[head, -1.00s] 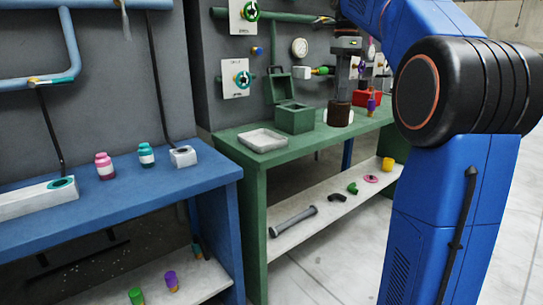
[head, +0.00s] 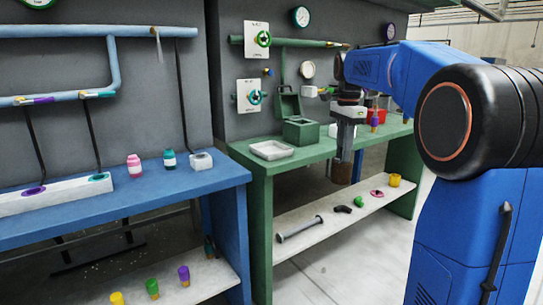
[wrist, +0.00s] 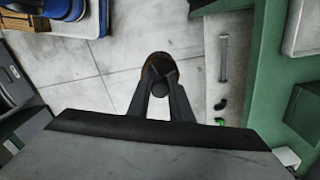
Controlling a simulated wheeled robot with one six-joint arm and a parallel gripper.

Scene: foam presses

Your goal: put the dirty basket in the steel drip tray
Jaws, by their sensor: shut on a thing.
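The dirty basket is a brown, cup-shaped piece (head: 342,174). My gripper (head: 346,156) is shut on it and holds it upright, in front of the green bench's front edge, at about the height of the bench top. In the wrist view the basket (wrist: 158,60) shows partly behind the fingers, over the pale floor. The steel drip tray (head: 271,150) is a shallow, light grey, empty tray at the left end of the green bench top. It is left of my gripper. Its corner also shows at the upper right of the wrist view (wrist: 306,28).
A green open box (head: 301,132) stands right of the tray, with a white item (head: 333,130) beside it. A red bin (head: 377,115) is farther right. The lower shelf (head: 300,243) holds a grey pipe (head: 300,229) and small fittings. A blue bench (head: 110,210) stands left.

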